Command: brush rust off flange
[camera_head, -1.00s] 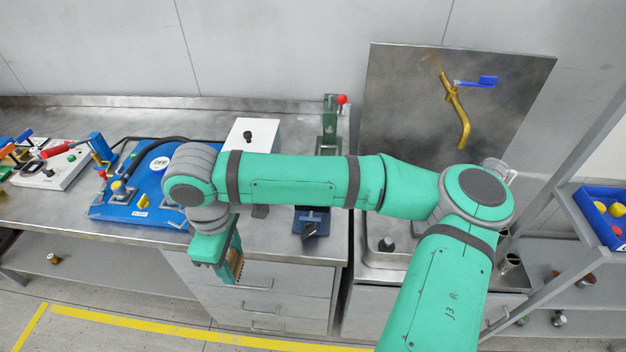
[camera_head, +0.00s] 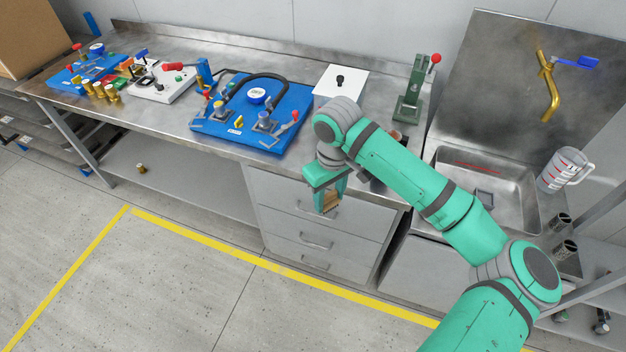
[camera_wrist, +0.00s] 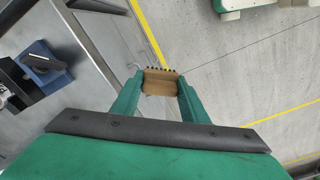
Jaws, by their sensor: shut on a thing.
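My gripper (camera_wrist: 158,88) is shut on a small wooden brush (camera_wrist: 160,80) with a row of dark bristle tufts. In the head view my gripper (camera_head: 328,200) and the brush (camera_head: 331,203) hang in front of the drawer unit, below the bench top and clear of it. I cannot pick out the flange with certainty. A small reddish-brown part (camera_head: 396,136) shows on the bench beside my arm, mostly hidden by it; I cannot tell whether it is the flange.
A blue board (camera_head: 290,140) with a gauge and hose lies on the bench (camera_head: 180,125). A green press (camera_head: 410,100) stands behind my arm, left of the sink (camera_head: 500,170). A measuring jug (camera_head: 562,170) stands right of the sink. Open floor (camera_head: 150,290) lies front left.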

